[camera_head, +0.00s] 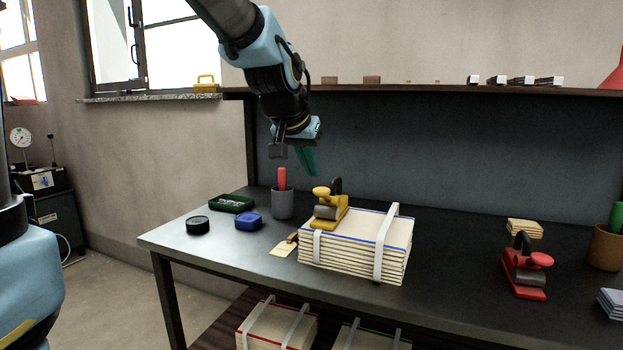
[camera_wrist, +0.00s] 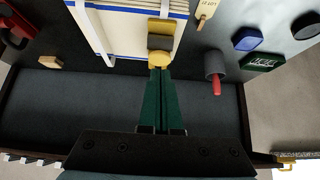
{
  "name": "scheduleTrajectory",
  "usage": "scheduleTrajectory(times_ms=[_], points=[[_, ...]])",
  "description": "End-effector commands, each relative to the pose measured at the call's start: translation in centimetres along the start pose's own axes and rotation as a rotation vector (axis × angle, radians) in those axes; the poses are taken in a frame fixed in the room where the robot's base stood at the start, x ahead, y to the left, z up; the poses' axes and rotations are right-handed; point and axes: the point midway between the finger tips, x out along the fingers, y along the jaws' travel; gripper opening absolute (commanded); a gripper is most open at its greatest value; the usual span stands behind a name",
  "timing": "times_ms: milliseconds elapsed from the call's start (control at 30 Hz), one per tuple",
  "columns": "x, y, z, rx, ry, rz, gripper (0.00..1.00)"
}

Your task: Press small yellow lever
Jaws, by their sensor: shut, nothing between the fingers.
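A small yellow lever device (camera_head: 331,204) stands upright on a stack of cream cloths (camera_head: 348,256) bound with white straps. It has a round yellow knob (camera_head: 321,192), a grey roller and a black handle. My gripper (camera_head: 310,172) is above and to the left of the device in the head view, apart from it. In the wrist view its green fingers (camera_wrist: 161,72) are together and empty, and their tips overlap the yellow knob (camera_wrist: 160,58) in the picture. Whether they touch it cannot be told from the wrist view alone.
A grey cup with a red-handled tool (camera_head: 282,200) stands left of the stack. A blue box (camera_head: 249,221), a green tray (camera_head: 231,203) and a black puck (camera_head: 198,225) lie farther left. A red lever device (camera_head: 525,270) stands at right. A shelf (camera_head: 430,90) overhangs the back.

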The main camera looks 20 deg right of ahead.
Motion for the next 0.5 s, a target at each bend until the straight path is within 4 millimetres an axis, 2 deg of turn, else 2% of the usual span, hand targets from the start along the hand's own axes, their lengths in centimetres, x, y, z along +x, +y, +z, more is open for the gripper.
scheduleTrajectory(times_ms=[200,333,500], points=[[-4.2,0.0,-0.4,0.000,0.002,0.000,0.00],[-5.9,0.0,-0.6,-0.001,0.002,-0.001,0.00],[-6.9,0.0,-0.7,0.000,-0.001,0.000,0.00]])
